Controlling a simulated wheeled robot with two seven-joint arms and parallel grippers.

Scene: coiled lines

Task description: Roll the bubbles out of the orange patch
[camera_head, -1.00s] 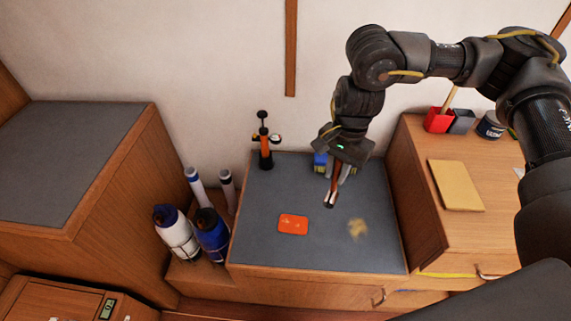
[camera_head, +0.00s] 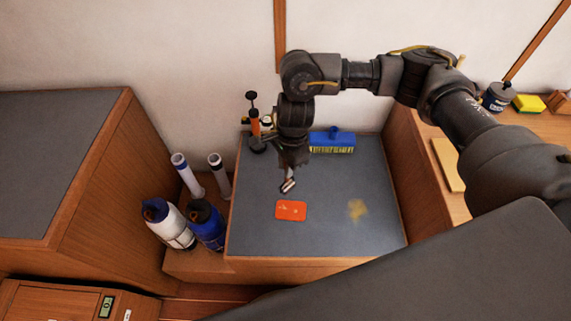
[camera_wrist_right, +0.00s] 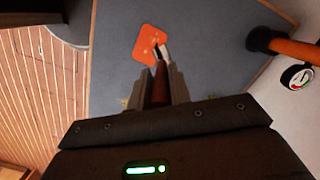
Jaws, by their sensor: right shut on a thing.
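The orange patch (camera_head: 291,210) lies flat on the grey top of the middle cabinet. Small pale spots show on it, more towards its upper side. My right gripper (camera_head: 290,168) is shut on a small roller (camera_head: 288,186) with a metal head and a brownish-red handle. It hangs just behind the patch in the head view. In the right wrist view the roller's handle (camera_wrist_right: 160,82) sits between the fingers (camera_wrist_right: 161,92), and its metal head overlaps the orange patch (camera_wrist_right: 150,42). Whether the head touches the patch, I cannot tell. My left gripper is not in view.
A blue brush (camera_head: 332,140) and an orange-black pump (camera_head: 254,122) stand behind on the grey top (camera_head: 270,240). A yellowish smudge (camera_head: 357,210) is right of the patch. Bottles (camera_head: 207,225) and tubes stand left, lower down. A higher cabinet rises at right.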

